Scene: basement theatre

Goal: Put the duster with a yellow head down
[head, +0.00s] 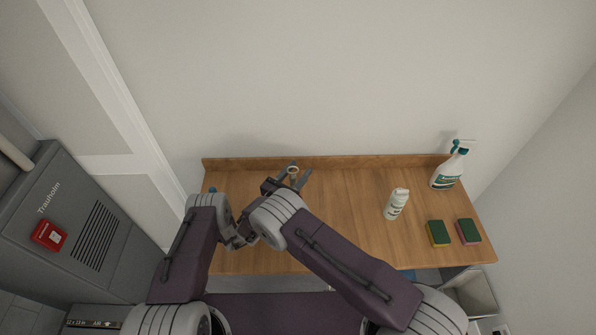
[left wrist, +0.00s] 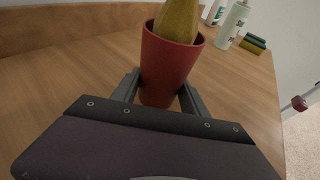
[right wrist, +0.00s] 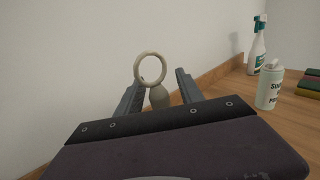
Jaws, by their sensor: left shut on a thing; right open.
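In the left wrist view a red cup-shaped piece (left wrist: 168,72) with a yellow head (left wrist: 178,20) rising from its top sits between the fingers of my left gripper (left wrist: 158,92), which is shut on the red piece. In the head view my arms hide this piece. My right gripper (right wrist: 156,86) is open. Between its fingers, in the right wrist view, shows a pale ring (right wrist: 150,55) above a beige rounded part (right wrist: 159,97); the ring also shows in the head view (head: 293,171). I cannot tell whether the ring belongs to the duster.
The wooden counter (head: 345,210) has a raised back edge along the wall. A white bottle (head: 396,204), a spray bottle (head: 446,172) and two sponges (head: 438,233) (head: 468,231) stand on its right. A grey bin (head: 473,293) is below right.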

